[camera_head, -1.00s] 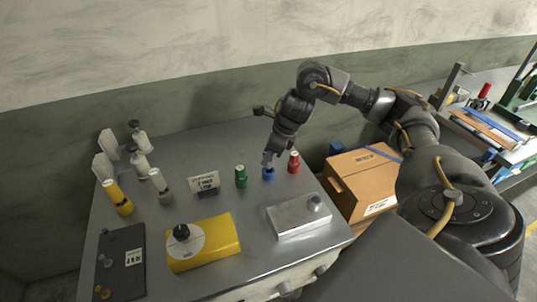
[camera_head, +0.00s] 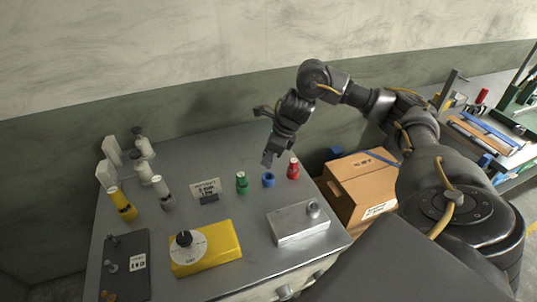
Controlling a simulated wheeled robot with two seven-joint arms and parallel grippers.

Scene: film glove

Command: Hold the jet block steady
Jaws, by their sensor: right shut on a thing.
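A silver metal block (camera_head: 297,225), which I take for the jet block, sits at the right front of the steel table with a round grey knob on its top. My right gripper (camera_head: 268,159) points down just above a small blue holder (camera_head: 268,180), apart from it and well behind the block. Its fingers are shut on a small grey piece, mostly hidden between them. The blue holder shows a dark open top. My left gripper is not in view.
Green (camera_head: 242,183) and red (camera_head: 293,168) holders flank the blue one. A small sign (camera_head: 207,191), yellow dial box (camera_head: 204,248), dark plate (camera_head: 125,265) and several bottles stand left. A cardboard box (camera_head: 362,180) is beyond the table's right edge.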

